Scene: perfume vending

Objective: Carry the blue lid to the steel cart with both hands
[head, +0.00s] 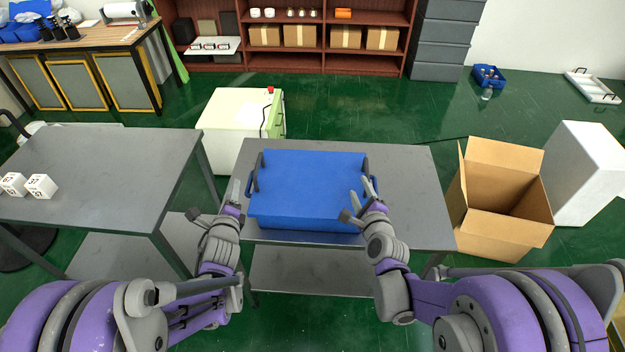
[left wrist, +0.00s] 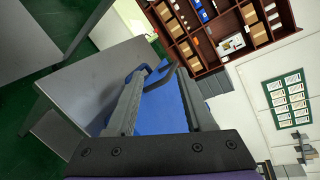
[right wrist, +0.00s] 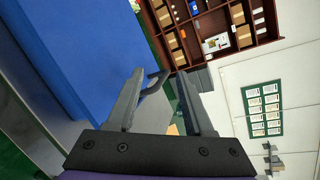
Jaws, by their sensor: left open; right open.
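The blue lid (head: 308,185) lies flat on a grey steel table (head: 415,190) in the middle of the head view, with a dark handle at each side. My left gripper (head: 216,201) is open by its left side; in the left wrist view a handle (left wrist: 166,74) appears between the fingertips, with blue lid surface (left wrist: 160,112) behind. My right gripper (head: 359,202) is open by its right side; in the right wrist view a handle (right wrist: 155,82) shows between the fingers, beside the lid (right wrist: 60,50). I cannot tell whether either gripper touches a handle.
Another steel surface (head: 100,170) with a lower shelf and a dark curved bar stands left, possibly the cart; white cubes (head: 40,186) sit on it. An open cardboard box (head: 500,205) and a white block (head: 585,175) stand right. A white cabinet (head: 235,120) is behind. A gap separates the two steel surfaces.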

